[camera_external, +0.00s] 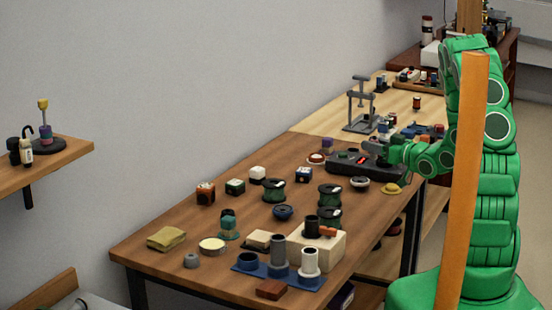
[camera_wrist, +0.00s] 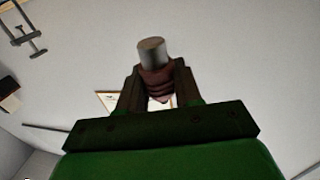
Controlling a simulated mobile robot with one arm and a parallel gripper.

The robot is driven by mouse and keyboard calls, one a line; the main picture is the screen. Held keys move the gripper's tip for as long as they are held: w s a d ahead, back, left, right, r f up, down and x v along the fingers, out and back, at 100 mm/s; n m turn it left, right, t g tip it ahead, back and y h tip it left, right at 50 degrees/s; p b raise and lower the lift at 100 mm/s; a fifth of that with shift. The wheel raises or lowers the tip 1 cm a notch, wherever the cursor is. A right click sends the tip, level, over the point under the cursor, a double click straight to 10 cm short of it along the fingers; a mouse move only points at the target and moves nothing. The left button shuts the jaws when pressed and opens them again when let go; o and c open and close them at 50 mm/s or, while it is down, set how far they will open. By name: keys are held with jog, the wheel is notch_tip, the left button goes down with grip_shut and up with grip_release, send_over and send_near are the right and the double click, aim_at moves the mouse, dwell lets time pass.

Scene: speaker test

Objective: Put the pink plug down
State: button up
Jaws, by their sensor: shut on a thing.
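My gripper (camera_wrist: 155,82) is shut on the pink plug (camera_wrist: 157,82), which shows in the wrist view as a dull, dark reddish-pink body with a grey cylindrical end (camera_wrist: 152,50) standing out past the fingertips. In the external view my gripper (camera_external: 374,147) is over the far part of the brown table, just above or beside a black box (camera_external: 345,168) with a small red mark on top. The plug is too small and hidden there to make out. I cannot tell whether it touches anything.
The table (camera_external: 160,262) holds several small items, including green-black spools (camera_external: 329,195), a white block (camera_external: 328,250) and grey cylinders on a blue base (camera_external: 250,268). A grey stand (camera_external: 361,105) is behind my gripper. A grey bowl (camera_external: 360,183) and yellow hat-like piece (camera_external: 391,189) lie close by.

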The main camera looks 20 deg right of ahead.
jog(key=w+a+m+t+h, duration=0.3)
jog(key=w+m+h, duration=0.3)
jog(key=w+h, duration=0.2)
jog(key=shift+r+m+h, duration=0.3)
jog(key=shift+h, duration=0.5)
jog(key=shift+d, duration=0.1)
dwell(0.7)
jog(key=s+d+n+g+y, duration=0.2)
jog(key=s+n+y, duration=0.3)
jog(key=s, duration=0.6)
jog(key=s+d+n+g+y, duration=0.3)
jog(key=s+n+g+y, duration=0.2)
jog(key=s+y, duration=0.4)
jog(key=s, duration=0.3)
jog(key=shift+s+d+f+n+g, duration=0.3)
jog(key=shift+f+n, duration=0.1)
jog(key=shift+w, duration=0.1)
